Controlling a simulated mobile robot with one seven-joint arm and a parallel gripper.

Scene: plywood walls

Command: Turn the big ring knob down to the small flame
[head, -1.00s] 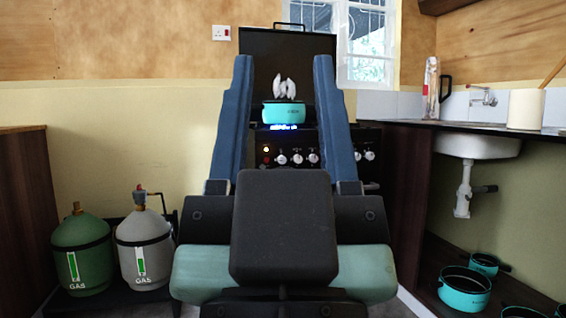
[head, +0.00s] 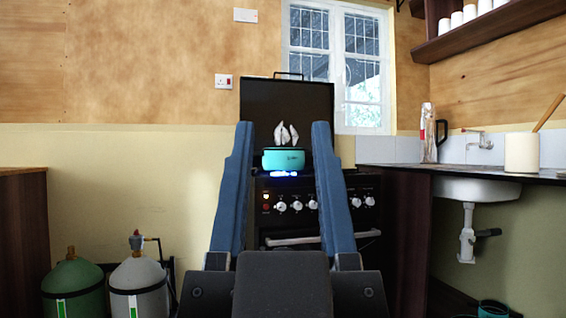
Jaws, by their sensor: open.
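The black stove (head: 292,225) stands ahead against the back wall. Its front panel carries a row of several silvery knobs, such as one near the middle (head: 297,205); I cannot tell from here which is the big ring knob. A turquoise pot (head: 283,160) sits on the stove top with a blue flame (head: 284,174) beneath it and white steam-like shapes above. My gripper (head: 280,130) is open and empty. Its two blue fingers rise on either side of the pot and knobs in the picture, well short of the stove. The fingers hide parts of the panel.
A green gas bottle (head: 73,290) and a grey gas bottle (head: 139,288) stand at lower left. A counter with a sink (head: 475,190) and a white container (head: 522,153) is on the right. A dark cabinet (head: 22,240) edges the left.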

